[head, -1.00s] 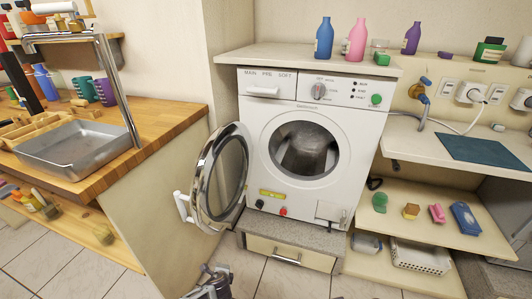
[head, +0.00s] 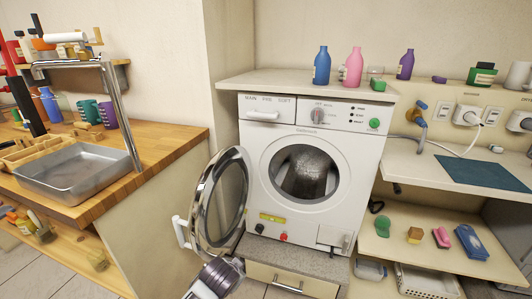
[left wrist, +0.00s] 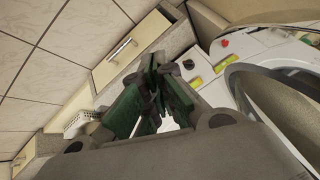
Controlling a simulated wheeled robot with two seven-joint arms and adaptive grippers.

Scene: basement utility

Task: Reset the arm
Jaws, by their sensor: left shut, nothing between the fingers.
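My left gripper (left wrist: 157,68) shows in the left wrist view with its dark green fingers closed together and nothing between them. In the head view, part of my left arm shows at the bottom, in front of the open door's lower rim; the fingers are not clear there. The white washing machine (head: 312,220) stands in the middle with its round door (head: 220,205) swung open to the left. The door's rim also shows at the right of the left wrist view (left wrist: 238,75), apart from the fingers. My right gripper is not in view.
The drawer (head: 290,282) under the machine is shut. A wooden counter (head: 150,150) with a metal tray (head: 75,172) is at the left. Shelves with a sponge (head: 414,235) and several small items are at the right. Bottles (head: 321,66) stand on the ledge above the machine.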

